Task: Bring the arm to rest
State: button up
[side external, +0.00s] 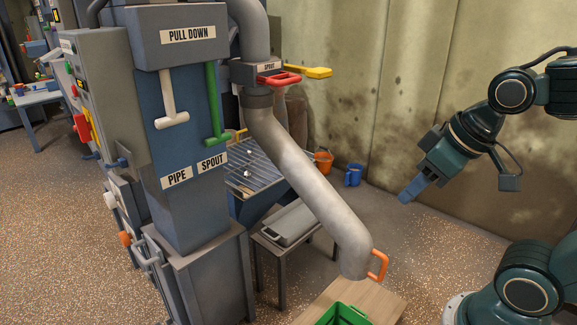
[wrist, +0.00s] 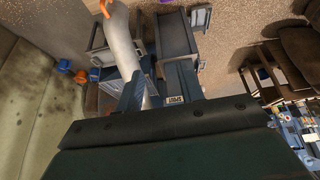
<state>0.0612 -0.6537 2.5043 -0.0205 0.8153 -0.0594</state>
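My gripper (side external: 409,194) hangs in free air at the right of the side view, with its blue fingers pointing down and left. In the wrist view its two fingers (wrist: 157,88) stand apart with nothing held between them. The grey spout pipe (side external: 315,185) slopes down to the left of my gripper, clear of it. Its orange handle (side external: 379,265) is at the lower end. The pipe also shows beyond the fingers in the wrist view (wrist: 121,45).
The elevator housing (side external: 185,130) has a white lever (side external: 169,100) and a green lever (side external: 213,105). A red handle (side external: 279,79) and a yellow handle (side external: 310,72) sit by the spout. A green crate (side external: 345,315) is below. Open floor lies beneath my gripper.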

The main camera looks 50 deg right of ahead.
jog(key=shift+s+a+r, duration=0.2)
jog(key=shift+s+r, duration=0.1)
jog(key=shift+s, duration=0.25)
jog(key=shift+s+a+r, duration=0.2)
jog(key=shift+s+r, duration=0.1)
jog(key=shift+s, duration=0.25)
